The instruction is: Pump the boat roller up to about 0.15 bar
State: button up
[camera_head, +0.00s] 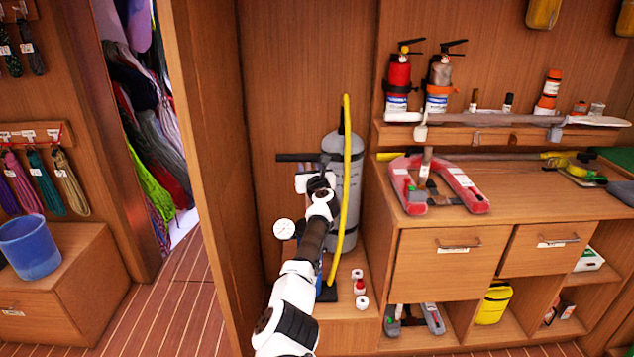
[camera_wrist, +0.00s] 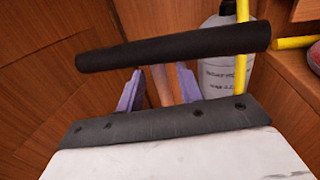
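My gripper (camera_wrist: 159,88) shows two purple fingers standing apart in the wrist view, with a narrow brown strip between them; what that strip is I cannot tell. A black bar handle (camera_wrist: 175,47) crosses in front of the fingers and hides part of them. In the head view this handle (camera_head: 293,157) lies level just above my gripper (camera_head: 312,183). A blue pump body (camera_head: 327,288) is mostly hidden behind my arm. A round white gauge (camera_head: 284,229) is left of my arm. A grey labelled cylinder (camera_head: 331,148), possibly the boat roller, stands upright behind a yellow hose (camera_head: 346,150).
Small red and white items (camera_head: 360,287) sit on the low ledge right of the pump. A wooden cabinet (camera_head: 445,270) stands to the right, with a red U-shaped object (camera_head: 465,188) on top. A wooden panel (camera_head: 205,130) closes the left side.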

jog(key=s+d, duration=0.2)
jog(key=s, duration=0.9)
jog(key=shift+s, duration=0.25)
jog(key=shift+d, duration=0.15)
